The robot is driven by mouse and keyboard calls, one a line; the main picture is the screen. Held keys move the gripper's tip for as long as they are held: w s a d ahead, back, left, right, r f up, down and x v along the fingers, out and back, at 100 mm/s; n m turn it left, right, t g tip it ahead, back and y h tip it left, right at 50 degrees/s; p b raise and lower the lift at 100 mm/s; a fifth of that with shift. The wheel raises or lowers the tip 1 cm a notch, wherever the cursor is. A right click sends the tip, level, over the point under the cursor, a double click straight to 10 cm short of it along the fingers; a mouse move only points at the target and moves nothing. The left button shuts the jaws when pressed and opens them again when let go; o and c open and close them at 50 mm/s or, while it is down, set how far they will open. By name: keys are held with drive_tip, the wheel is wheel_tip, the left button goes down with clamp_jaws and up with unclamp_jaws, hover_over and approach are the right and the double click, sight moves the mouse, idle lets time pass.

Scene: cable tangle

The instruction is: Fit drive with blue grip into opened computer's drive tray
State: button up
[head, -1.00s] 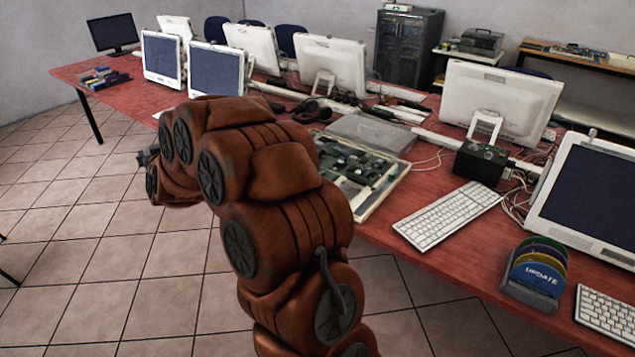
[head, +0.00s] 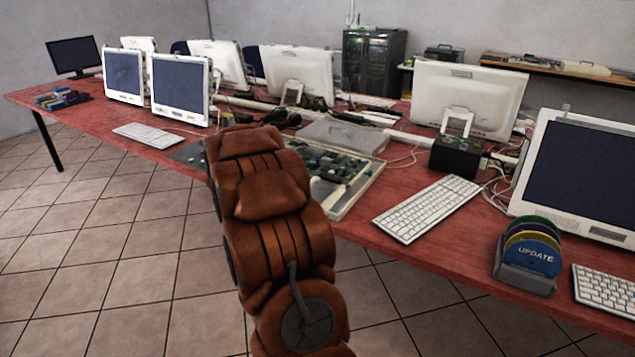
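The opened computer (head: 372,172) lies flat on the red table, its pale case full of green boards and dark parts. My arm covers its left part, and I cannot make out the drive tray. On the far left of the table is a group of small coloured blocks (head: 62,98), some blue and some red. They are too small to tell whether one is the drive with the blue grip. My gripper is hidden beyond my brown arm, which reaches away over the table's front edge, left of the opened computer's visible part.
A grey lid-like panel (head: 343,136) lies behind the opened computer. Keyboards (head: 427,208), white monitors (head: 467,97), a black box (head: 458,157) and cables crowd the red table (head: 400,255). A disc holder (head: 525,278) stands front right. The tiled floor (head: 110,250) is clear.

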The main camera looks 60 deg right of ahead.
sight(317, 193)
drive_tip(key=s+d+f+g, duration=0.1)
drive_tip(key=s, duration=0.1)
drive_tip(key=s+d+f+m+g+b, duration=0.1)
drive_tip(key=s+d, duration=0.1)
drive_tip(key=s+d+f+m+g, duration=0.1)
drive_tip(key=s, duration=0.2)
drive_tip(key=shift+d+f+b, duration=0.2)
drive_tip(key=shift+f+b, duration=0.05)
drive_tip(key=shift+b, duration=0.1)
wheel_tip(317, 193, down, 3)
drive_tip(key=b, duration=0.4)
drive_tip(key=shift+f, duration=0.7)
drive_tip(key=shift+a+p, duration=0.1)
drive_tip(key=shift+p, duration=0.25)
